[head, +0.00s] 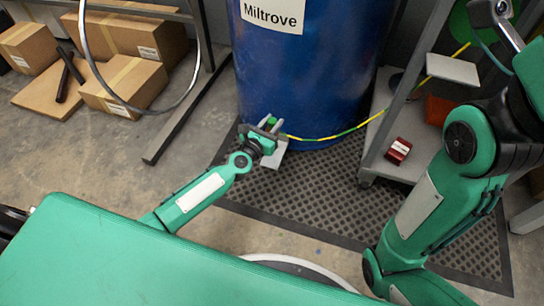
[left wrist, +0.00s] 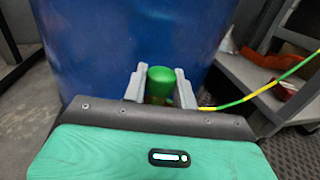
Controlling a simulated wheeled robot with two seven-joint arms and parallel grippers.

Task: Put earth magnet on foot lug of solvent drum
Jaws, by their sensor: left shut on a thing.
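The earth magnet, a green knob (head: 271,121) on a yellow-green cable (head: 335,137), is held between the fingers of my left gripper (head: 272,125). In the left wrist view the green magnet (left wrist: 160,80) stands between the two grey fingers, its lower part partly hidden. The solvent drum (head: 300,70) is blue, labelled "Miltrove", and stands just beyond the gripper. My right gripper is out of view.
A dark perforated mat (head: 330,190) lies under the drum. A grey shelf rack (head: 405,115) stands to the right, with a red-and-white object (head: 398,150). Cardboard boxes (head: 125,90) and a rack leg (head: 185,110) are on the left. The cable runs right past the rack.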

